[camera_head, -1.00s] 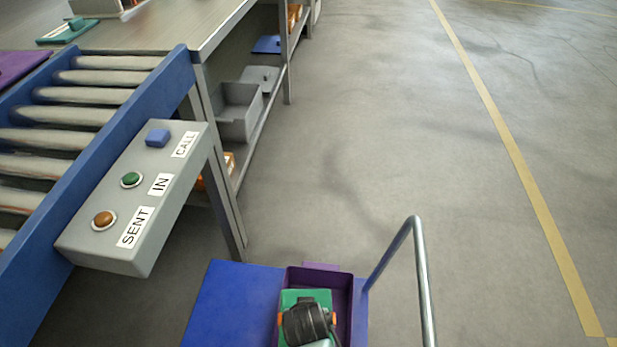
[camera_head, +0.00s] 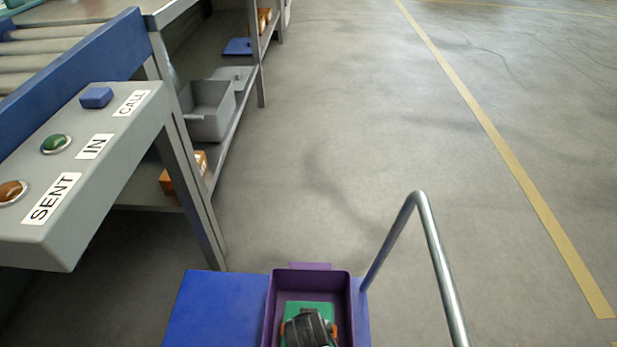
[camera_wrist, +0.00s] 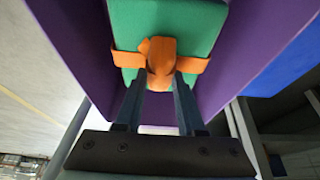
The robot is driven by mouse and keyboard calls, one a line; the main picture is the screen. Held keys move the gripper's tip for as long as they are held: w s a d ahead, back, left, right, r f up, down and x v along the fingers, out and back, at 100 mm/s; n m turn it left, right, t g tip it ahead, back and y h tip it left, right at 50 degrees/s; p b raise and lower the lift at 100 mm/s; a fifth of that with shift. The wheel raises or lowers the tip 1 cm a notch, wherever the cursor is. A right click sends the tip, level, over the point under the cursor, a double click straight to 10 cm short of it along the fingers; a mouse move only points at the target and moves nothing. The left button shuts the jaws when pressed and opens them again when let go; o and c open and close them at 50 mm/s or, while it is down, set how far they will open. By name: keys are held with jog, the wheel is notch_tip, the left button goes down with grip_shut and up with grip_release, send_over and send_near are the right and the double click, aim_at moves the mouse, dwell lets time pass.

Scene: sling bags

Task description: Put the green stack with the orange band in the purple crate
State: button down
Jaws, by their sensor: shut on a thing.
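The green stack (camera_wrist: 183,18) with its orange band (camera_wrist: 192,64) shows close up in the wrist view. My gripper (camera_wrist: 160,82) is shut on the band's raised orange knot. Purple walls of the crate (camera_wrist: 72,42) show on both sides of the stack. In the head view the purple crate (camera_head: 271,300) sits on a blue cart top. The green stack (camera_head: 318,308) shows inside the crate's outline, partly hidden under my gripper (camera_head: 309,330). Whether the stack rests on the crate's floor cannot be told.
The blue cart top (camera_head: 210,310) has bare room left of the crate. A metal handle (camera_head: 430,240) rises on the right. A grey button box (camera_head: 100,150) and shelves with a grey bin (camera_head: 208,115) stand at the left. Open floor lies beyond.

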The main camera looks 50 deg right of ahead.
jog(key=shift+f+b, duration=0.8)
jog(key=shift+f, duration=0.7)
jog(key=shift+f, duration=0.15)
jog(key=c, duration=0.5)
grip_release()
jog(key=p+v, duration=0.7)
jog(key=v, duration=0.5)
